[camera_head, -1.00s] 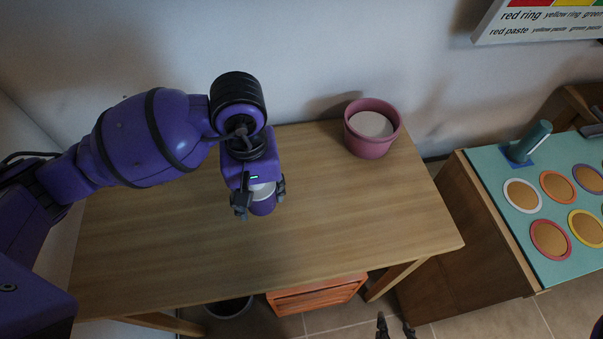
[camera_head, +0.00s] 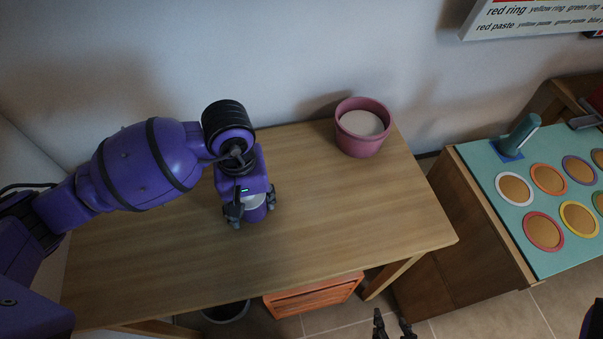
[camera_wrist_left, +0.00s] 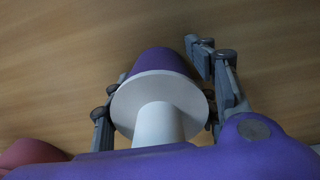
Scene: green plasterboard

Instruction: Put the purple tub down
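The purple tub (camera_head: 255,214) has a white top and is between the fingers of my left gripper (camera_head: 252,207), over the left-middle part of the wooden table (camera_head: 350,222). In the left wrist view the tub (camera_wrist_left: 162,62) shows its purple side, a wide white disc and a white post. The fingers of my left gripper (camera_wrist_left: 155,80) lie along both sides of it and look closed on it. The tub is at or just above the table; I cannot tell if its base touches. My right gripper (camera_head: 394,325) is at the bottom edge, fingers apart and empty.
A pink pot (camera_head: 361,145) with a white top stands at the table's back right. A turquoise board (camera_head: 490,170) with several coloured rings is on a cabinet at right. An orange crate (camera_head: 312,294) is below the table. The table's middle and front right are clear.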

